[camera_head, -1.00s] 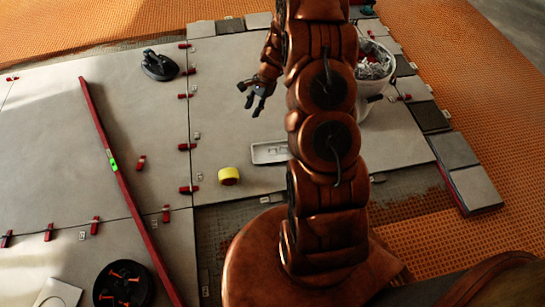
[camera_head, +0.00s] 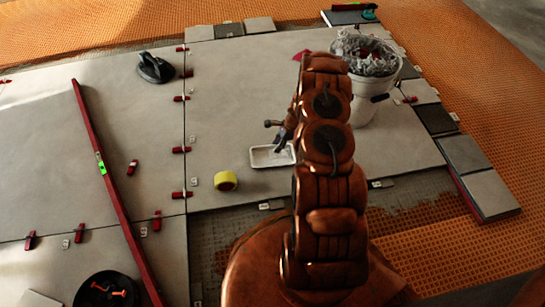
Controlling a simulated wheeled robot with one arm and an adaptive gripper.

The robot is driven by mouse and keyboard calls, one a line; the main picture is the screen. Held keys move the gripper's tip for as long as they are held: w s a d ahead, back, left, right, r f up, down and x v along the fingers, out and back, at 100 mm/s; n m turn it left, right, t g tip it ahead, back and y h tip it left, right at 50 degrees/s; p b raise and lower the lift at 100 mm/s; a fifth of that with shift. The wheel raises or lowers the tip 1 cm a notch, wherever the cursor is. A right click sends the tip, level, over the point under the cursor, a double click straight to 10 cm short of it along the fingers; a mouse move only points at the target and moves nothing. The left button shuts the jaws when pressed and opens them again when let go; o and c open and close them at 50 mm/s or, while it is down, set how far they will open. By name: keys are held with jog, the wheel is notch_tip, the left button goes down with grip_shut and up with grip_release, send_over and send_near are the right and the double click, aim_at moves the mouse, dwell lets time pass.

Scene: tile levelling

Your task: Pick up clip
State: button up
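My gripper (camera_head: 279,146) hangs beside my arm, over or just in front of a shallow white tray (camera_head: 262,163). Its dark fingers are small, and I cannot tell how far apart they are or whether anything is between them. The visible part of the tray looks empty; its right end is hidden by my arm. Small pale clips stand along the tile edges: one clip (camera_head: 194,182) by the middle seam, another clip (camera_head: 143,231) at the lower left, another clip (camera_head: 376,184) right of my arm. Red wedges (camera_head: 181,150) sit along the seams.
A yellow tape roll (camera_head: 226,181) lies left of the tray. A white bucket (camera_head: 364,107) of crumpled grey material stands behind my arm. A long red level (camera_head: 113,190) crosses the left tiles. A black suction cup (camera_head: 155,68) and a black bowl (camera_head: 106,290) are also left.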

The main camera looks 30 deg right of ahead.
jog(key=b+x, duration=0.1)
jog(key=x, duration=0.3)
jog(key=b+x, duration=0.1)
jog(key=x, duration=0.1)
jog(key=shift+w+d+b, duration=0.2)
jog(key=shift+w+b, duration=0.1)
jog(key=shift+b, duration=0.05)
jog(key=shift+r, duration=0.1)
jog(key=shift+c, duration=0.4)
grip_shut()
